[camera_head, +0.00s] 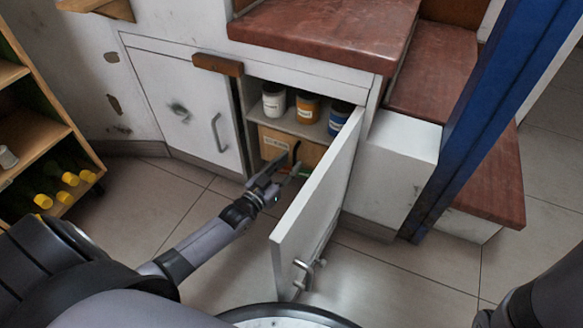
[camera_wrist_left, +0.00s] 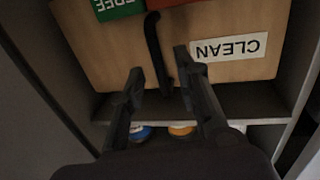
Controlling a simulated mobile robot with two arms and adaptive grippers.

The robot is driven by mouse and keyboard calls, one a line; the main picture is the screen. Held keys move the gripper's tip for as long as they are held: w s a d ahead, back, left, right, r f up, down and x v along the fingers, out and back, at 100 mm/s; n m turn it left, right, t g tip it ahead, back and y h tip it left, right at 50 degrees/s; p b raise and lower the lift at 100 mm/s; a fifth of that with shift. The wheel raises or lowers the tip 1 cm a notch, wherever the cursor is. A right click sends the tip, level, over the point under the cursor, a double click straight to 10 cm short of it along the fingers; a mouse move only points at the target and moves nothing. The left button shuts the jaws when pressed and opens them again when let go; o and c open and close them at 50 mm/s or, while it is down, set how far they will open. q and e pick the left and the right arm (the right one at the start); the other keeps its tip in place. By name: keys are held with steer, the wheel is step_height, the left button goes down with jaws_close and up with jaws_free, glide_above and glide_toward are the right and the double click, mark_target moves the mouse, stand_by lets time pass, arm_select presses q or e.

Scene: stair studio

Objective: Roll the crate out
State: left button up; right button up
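The light brown crate (camera_head: 270,138) sits in the low compartment of the open cupboard, under a shelf. The left wrist view shows its front (camera_wrist_left: 240,22) upside down, with a white CLEAN label (camera_wrist_left: 228,48), a green label and a dark bar handle (camera_wrist_left: 155,50). My left gripper (camera_head: 286,165) reaches into the cupboard opening in front of the crate. In the left wrist view its two fingers (camera_wrist_left: 159,62) are apart, with the handle between them; I cannot tell whether they touch it. My right gripper is out of view; only part of my right arm shows.
The cupboard door (camera_head: 318,200) stands open just right of my left gripper. Several jars (camera_head: 307,107) stand on the shelf (camera_head: 290,124) above the crate. A shelf unit with bottles (camera_head: 45,150) is at left. Stairs and a blue post (camera_head: 470,120) are at right. Tiled floor in front is clear.

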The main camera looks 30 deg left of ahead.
arm_select(q)
steer(key=shift+w+d, duration=0.1)
steer(key=shift+w, duration=0.75)
steer(key=shift+c, duration=0.2)
jaws_close()
